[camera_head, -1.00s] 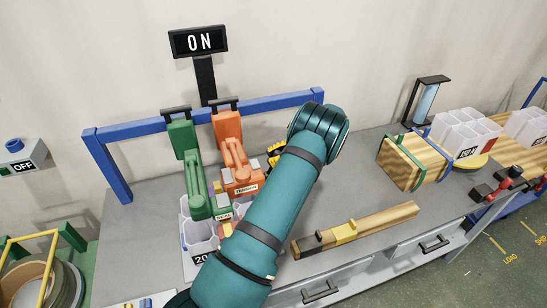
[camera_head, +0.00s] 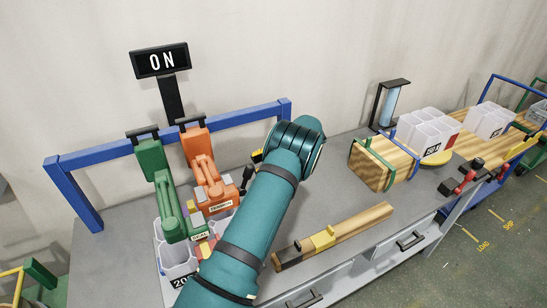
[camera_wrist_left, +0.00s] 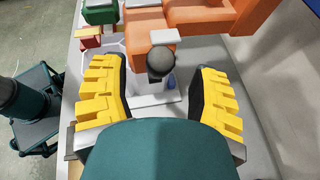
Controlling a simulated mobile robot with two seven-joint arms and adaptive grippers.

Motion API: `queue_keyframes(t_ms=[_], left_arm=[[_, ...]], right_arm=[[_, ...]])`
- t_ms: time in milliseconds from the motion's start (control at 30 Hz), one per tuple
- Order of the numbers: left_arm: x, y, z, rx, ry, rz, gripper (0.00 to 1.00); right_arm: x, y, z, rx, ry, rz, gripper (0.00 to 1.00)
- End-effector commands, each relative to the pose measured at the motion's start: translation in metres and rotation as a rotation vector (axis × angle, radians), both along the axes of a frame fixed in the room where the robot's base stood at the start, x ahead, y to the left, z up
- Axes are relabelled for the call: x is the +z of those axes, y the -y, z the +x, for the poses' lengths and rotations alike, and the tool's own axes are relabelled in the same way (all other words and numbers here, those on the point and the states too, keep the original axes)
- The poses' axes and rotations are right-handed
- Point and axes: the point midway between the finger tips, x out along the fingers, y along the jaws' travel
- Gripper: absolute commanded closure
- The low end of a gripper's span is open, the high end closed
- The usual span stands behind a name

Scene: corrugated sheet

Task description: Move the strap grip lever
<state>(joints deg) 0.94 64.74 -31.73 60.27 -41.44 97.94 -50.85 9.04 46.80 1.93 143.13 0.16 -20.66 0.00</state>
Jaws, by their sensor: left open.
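An orange strapping tool (camera_head: 205,165) and a green one (camera_head: 160,185) stand side by side at the bench's left end, each with a dark handle on top. In the left wrist view, a lever with a round dark knob (camera_wrist_left: 160,62) stands beside the orange tool (camera_wrist_left: 205,18). My left gripper (camera_wrist_left: 157,95) is open, its yellow fingers apart on either side of the knob, not visibly touching it. In the head view my arm partly hides this gripper (camera_head: 252,168), just right of the orange tool. My right gripper is out of view.
A wooden bar (camera_head: 340,235) lies on the grey bench; a strapped wooden block (camera_head: 375,165) stands farther right.

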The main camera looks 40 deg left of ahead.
Motion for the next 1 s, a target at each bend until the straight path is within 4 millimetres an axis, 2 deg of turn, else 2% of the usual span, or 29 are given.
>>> queue_keyframes(t_ms=[200,400,1000], left_arm=[[0.016,0.024,0.03,0.0,0.002,0.0,0.39],[0.024,0.036,0.045,0.0,-0.001,-0.001,0.39],[0.029,0.043,0.052,0.001,-0.001,-0.001,0.39]], right_arm=[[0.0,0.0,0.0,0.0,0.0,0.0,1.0],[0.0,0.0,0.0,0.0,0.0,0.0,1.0],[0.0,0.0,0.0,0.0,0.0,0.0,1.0]])
